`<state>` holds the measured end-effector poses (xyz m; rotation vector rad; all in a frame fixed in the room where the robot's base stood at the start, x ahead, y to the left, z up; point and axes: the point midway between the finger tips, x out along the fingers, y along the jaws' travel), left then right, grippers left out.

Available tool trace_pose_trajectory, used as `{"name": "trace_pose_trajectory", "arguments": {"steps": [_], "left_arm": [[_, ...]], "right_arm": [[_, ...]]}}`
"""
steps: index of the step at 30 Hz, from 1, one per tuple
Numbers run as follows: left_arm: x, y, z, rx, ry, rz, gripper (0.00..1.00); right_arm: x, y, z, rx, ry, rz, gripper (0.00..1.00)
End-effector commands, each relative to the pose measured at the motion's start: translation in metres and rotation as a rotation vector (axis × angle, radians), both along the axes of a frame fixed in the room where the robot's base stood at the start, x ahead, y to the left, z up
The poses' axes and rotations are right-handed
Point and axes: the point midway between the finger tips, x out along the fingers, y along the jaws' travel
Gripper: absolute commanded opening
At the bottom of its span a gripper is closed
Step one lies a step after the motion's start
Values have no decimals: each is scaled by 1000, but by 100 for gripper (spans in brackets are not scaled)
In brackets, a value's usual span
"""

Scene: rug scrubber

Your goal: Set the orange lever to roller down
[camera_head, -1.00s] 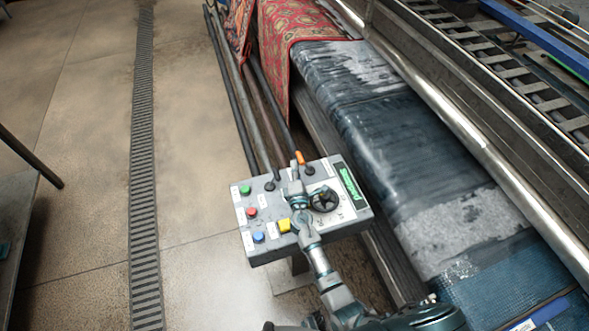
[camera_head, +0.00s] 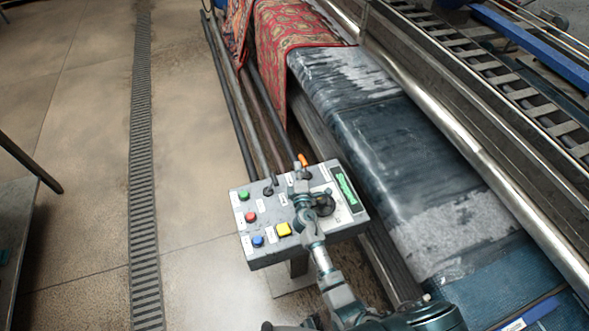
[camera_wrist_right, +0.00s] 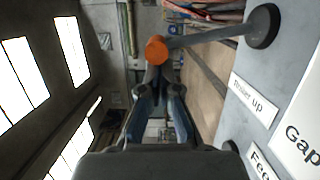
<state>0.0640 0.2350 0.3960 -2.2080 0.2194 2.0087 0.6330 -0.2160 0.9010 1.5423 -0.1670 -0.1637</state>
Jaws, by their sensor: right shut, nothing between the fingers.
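The orange lever (camera_head: 303,160) stands at the far edge of the grey control box, tipped in orange on a thin stalk. In the right wrist view its round orange tip (camera_wrist_right: 156,49) is just beyond my fingertips, and its stalk runs right to a black round base (camera_wrist_right: 263,26). My right gripper (camera_head: 297,172) is shut and empty, over the box close beside the lever. In the wrist view its fingertips (camera_wrist_right: 158,74) overlap the tip's lower edge; I cannot tell if they touch. A "Roller up" label (camera_wrist_right: 252,103) is on the panel. My left gripper is not in view.
The control box (camera_head: 262,213) also carries green, red, blue and yellow buttons, a dark knob (camera_head: 324,204) partly behind my arm, and a black switch (camera_head: 268,191). Wet rug (camera_head: 380,140) and metal rollers lie to the right. Floor is open to the left.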

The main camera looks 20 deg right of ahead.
Motion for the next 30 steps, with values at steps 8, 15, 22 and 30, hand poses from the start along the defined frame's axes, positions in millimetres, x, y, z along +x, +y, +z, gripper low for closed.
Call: {"name": "trace_pose_trajectory", "arguments": {"steps": [8,15,22,30], "left_arm": [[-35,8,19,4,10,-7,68],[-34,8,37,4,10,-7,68],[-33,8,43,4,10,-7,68],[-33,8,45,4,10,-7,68]], "right_arm": [[1,-27,15,253,8,-2,0],[2,-47,15,445,15,-1,0],[2,-60,11,533,19,-2,0],[3,-68,9,530,18,-2,0]]}}
